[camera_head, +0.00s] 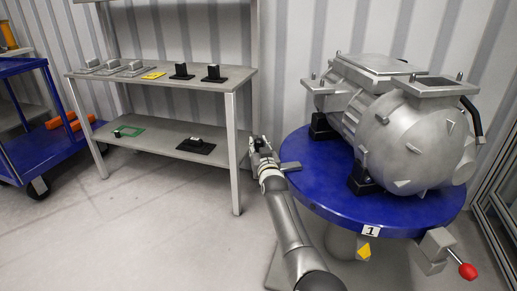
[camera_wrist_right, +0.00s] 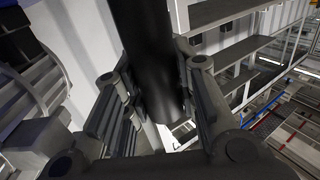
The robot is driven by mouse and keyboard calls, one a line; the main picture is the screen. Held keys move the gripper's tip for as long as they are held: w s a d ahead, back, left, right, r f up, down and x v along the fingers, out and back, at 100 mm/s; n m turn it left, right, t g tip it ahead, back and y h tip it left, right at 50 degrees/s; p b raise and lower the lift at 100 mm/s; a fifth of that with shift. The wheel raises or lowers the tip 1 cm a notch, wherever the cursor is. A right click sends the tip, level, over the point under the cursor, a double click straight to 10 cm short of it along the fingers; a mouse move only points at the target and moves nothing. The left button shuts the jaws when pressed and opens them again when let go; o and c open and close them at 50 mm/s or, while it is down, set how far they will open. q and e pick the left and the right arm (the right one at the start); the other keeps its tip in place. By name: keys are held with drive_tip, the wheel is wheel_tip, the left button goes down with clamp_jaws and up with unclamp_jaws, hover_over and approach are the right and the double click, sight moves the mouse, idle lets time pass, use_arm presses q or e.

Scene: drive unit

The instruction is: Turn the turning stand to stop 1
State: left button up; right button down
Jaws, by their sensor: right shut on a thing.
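The turning stand is a round blue table (camera_head: 335,205) carrying a large grey metal drive unit (camera_head: 415,130). A white plate marked 1 (camera_head: 370,230) is on its front rim, just above and right of a yellow pointer (camera_head: 363,250). A grey bracket with a red-knobbed lever (camera_head: 467,270) sits at the front right. My right gripper (camera_head: 262,150) is at the left edge of the table, beside a grey tab (camera_head: 290,166). In the right wrist view, its fingers (camera_wrist_right: 155,85) are closed around a dark upright cylindrical handle (camera_wrist_right: 150,40). My left gripper is out of view.
A grey shelf bench (camera_head: 160,80) with several small metal and black parts stands left of the stand. A blue cart (camera_head: 30,125) is at the far left. The floor (camera_head: 130,225) in front of the bench is clear. A framed panel (camera_head: 500,195) is close on the right.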

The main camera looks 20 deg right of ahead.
drive_tip(key=shift+a, duration=0.15)
drive_tip(key=c, duration=1.1)
unclamp_jaws()
drive_tip(key=shift+c, duration=0.2)
drive_tip(key=shift+s, duration=0.1)
drive_tip(key=s, duration=1.1)
drive_tip(key=shift+s+a, duration=0.4)
